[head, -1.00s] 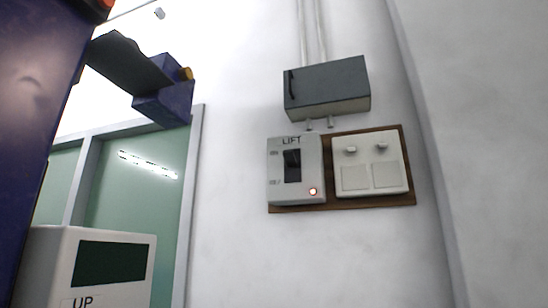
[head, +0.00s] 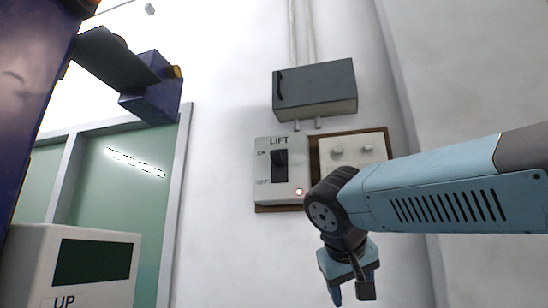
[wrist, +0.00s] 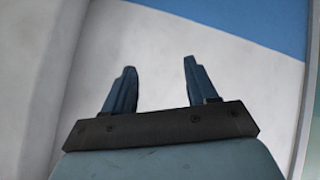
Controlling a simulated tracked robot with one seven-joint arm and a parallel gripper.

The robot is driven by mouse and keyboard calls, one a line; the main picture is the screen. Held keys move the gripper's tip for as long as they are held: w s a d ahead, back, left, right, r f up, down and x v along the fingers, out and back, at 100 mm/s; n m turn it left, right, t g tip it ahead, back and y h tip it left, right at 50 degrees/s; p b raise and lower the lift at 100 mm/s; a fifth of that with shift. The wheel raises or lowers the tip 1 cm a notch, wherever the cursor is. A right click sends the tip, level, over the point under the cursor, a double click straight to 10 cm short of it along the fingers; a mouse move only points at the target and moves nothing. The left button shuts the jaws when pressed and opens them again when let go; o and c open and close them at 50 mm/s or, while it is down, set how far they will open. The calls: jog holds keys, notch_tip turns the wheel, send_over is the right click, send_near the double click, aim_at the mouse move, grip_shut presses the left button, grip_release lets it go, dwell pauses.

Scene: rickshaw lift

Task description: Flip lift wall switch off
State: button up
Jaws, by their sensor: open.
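The lift wall switch (head: 280,165) is a dark lever in a light grey plate marked LIFT (head: 266,190), with ON above and OFF below. The lever sits toward the upper, ON end, and a small red light (head: 299,192) glows at the plate's lower right. My gripper (head: 351,291) hangs below and to the right of the plate, apart from it, pointing down. In the wrist view its two blue fingers (wrist: 157,85) are spread with nothing between them. The switch does not show in the wrist view.
A white double-switch panel (head: 350,150) on the same wooden board is partly hidden by my arm. A dark grey box (head: 315,90) with conduits is above. A white unit marked UP (head: 95,265) and a blue frame (head: 150,100) are at left.

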jog(key=w+a+r+m+t+h, duration=0.1)
jog(key=w+a+r+t, duration=0.1)
jog(key=a+r, duration=0.5)
jog(key=w+a+r+m+t, duration=0.1)
jog(key=w+a+r+t, duration=0.15)
jog(key=r, duration=0.85)
jog(key=m+t+h, duration=0.2)
jog(key=m+t, duration=0.1)
jog(key=t, duration=0.1)
send_near(274, 152)
jog(key=shift+g, duration=0.25)
jog(key=x, duration=1.1)
jog(key=shift+a+r, duration=0.1)
jog(key=shift+r, duration=0.15)
jog(key=c, duration=0.9)
jog(key=shift+a, duration=0.1)
jog(key=shift+c, duration=0.3)
